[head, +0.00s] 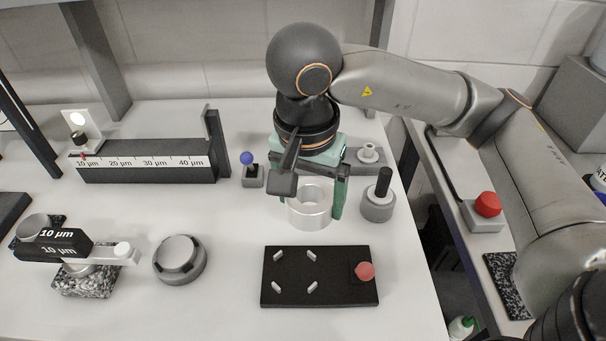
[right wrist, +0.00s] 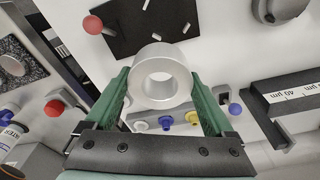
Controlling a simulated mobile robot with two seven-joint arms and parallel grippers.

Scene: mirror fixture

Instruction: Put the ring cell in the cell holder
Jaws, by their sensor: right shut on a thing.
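The ring cell is a short silver ring with a round hole (head: 309,219); it also shows in the right wrist view (right wrist: 160,100). My right gripper (head: 312,204) is shut on it, with one green finger on each side, also in the right wrist view (right wrist: 160,88). The ring appears held above the white table, behind the black plate. This plate, the likely cell holder (head: 287,294), has several short pale pins and a pink-red knob at its right end. It shows at the top of the right wrist view (right wrist: 127,38). My left gripper is not in view.
A grey round base with a black handle (head: 378,207) stands close right of the ring. A blue-knobbed block (head: 251,178) stands to its left. A long black scale bar (head: 150,170) and a grey round dial (head: 180,260) are further left. Bare table surrounds the plate.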

